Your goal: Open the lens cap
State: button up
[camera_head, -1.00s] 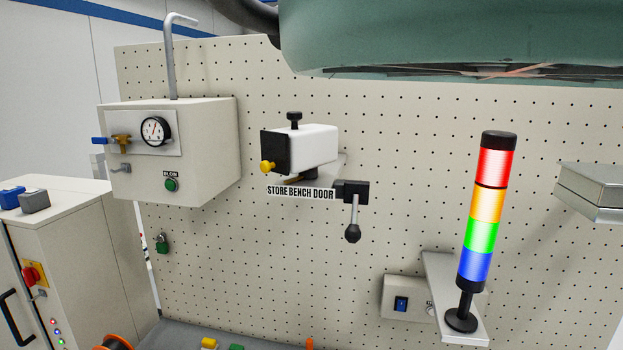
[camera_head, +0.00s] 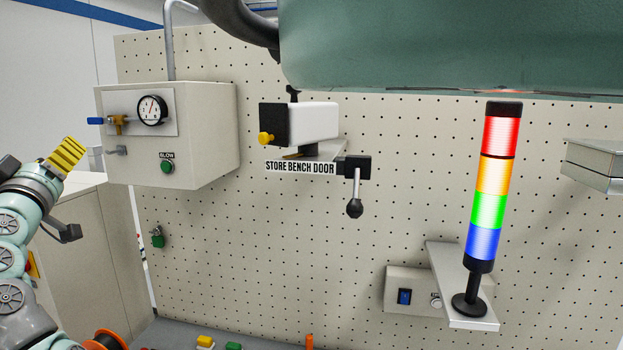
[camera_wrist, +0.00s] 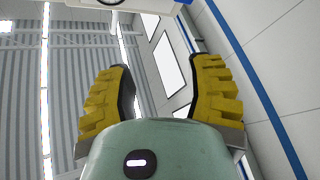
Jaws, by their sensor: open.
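A white box-shaped camera (camera_head: 315,121) is mounted on the pegboard, near the middle of the head view. Its left end is a black square cap (camera_head: 273,124) with a yellow knob (camera_head: 266,138) low on its left side. The cap sits flush against the white body and looks closed; no lens shows. My gripper (camera_head: 66,158) is at the far left of the head view, well left of the camera and apart from it. In the wrist view its two yellow ribbed fingers (camera_wrist: 160,68) are spread, with nothing between them.
A beige box (camera_head: 195,135) with a gauge is on the board between my gripper and the camera. A black-knobbed lever (camera_head: 355,208) hangs beside the "STORE BENCH DOOR" label (camera_head: 300,168). A lit signal tower (camera_head: 490,205) stands right. A large green casing (camera_head: 450,45) overhangs.

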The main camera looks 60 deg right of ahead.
jog(key=s+d+r+m+g+h+b, duration=0.25)
jog(key=s+d+m+g+h, duration=0.35)
jog(key=s+d+m+g, duration=0.45)
jog(key=m+g+y, duration=0.3)
jog(key=m+g, duration=0.4)
jog(key=g, duration=0.2)
send_near(261, 138)
jog(key=shift+t, duration=0.25)
jog(key=d+p, duration=0.3)
jog(key=p, duration=0.1)
jog(key=s+d+p, duration=0.1)
jog(key=d+p, duration=0.2)
jog(key=p, duration=0.1)
jog(key=d+p, duration=0.2)
jog(key=p, duration=0.1)
jog(key=shift+s+d+r+p, duration=0.15)
jog(key=shift+s+d+p, duration=0.2)
jog(key=shift+d+p, duration=0.05)
jog(key=shift+s+d+p, duration=0.1)
jog(key=shift+d+p, duration=0.4)
jog(key=shift+d, duration=0.3)
jog(key=shift+f, duration=0.25)
jog(key=shift+o, duration=0.3)
grip_shut()
